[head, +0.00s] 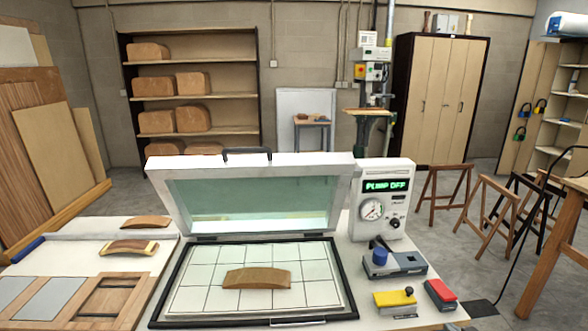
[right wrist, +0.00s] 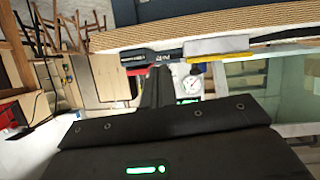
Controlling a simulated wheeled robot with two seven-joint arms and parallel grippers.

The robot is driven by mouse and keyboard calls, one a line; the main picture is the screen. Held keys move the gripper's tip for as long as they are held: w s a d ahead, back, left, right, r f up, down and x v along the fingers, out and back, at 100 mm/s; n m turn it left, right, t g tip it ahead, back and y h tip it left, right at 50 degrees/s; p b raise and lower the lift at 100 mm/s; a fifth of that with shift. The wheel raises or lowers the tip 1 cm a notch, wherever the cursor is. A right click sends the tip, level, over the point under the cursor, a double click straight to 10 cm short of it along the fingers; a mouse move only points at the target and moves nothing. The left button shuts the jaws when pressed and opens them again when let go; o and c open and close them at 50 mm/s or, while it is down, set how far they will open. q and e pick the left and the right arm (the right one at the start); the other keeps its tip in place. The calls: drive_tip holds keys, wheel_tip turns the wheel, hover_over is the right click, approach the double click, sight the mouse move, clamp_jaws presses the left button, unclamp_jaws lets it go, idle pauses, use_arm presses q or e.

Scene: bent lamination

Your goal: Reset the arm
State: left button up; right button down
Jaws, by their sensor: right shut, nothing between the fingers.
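My right gripper (right wrist: 158,74) shows in the right wrist view as dark fingers closed together beyond the broad black gripper body. They hold nothing. I cannot make out either gripper clearly in the head view, and my left gripper is not seen. In the head view a press with its glass lid (head: 255,205) raised stands on the bench. A curved wooden piece (head: 257,279) lies on its gridded bed (head: 190,291). The pump unit (head: 381,200) beside it reads "PUMP OFF".
A blue-knobbed box (head: 398,262), a yellow block (head: 394,299) and a red block (head: 440,294) sit right of the press. Curved wooden pieces (head: 129,247) (head: 146,222) lie on the left. Sawhorses (head: 487,207) and a wooden table (head: 553,245) stand at the right.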

drive_tip(key=s+a+f+n+g, duration=0.1)
drive_tip(key=s+a+f+g, duration=0.2)
drive_tip(key=s+a, duration=0.5)
drive_tip(key=s+a+f+g+y, duration=0.1)
drive_tip(key=s+a+f+g, duration=0.4)
drive_tip(key=s, duration=0.6)
drive_tip(key=s+a+f+n+g, duration=0.1)
drive_tip(key=s+a+g, duration=0.1)
drive_tip(key=s+a, duration=0.65)
wheel_tip(320, 180, down, 28)
drive_tip(key=s+d+g, duration=0.1)
drive_tip(key=s, duration=0.2)
drive_tip(key=s+d+f+g, duration=0.1)
drive_tip(key=s+d+f, duration=0.2)
drive_tip(key=s+f, duration=1)
drive_tip(key=shift+s+f, duration=0.25)
drive_tip(key=shift+s, duration=0.85)
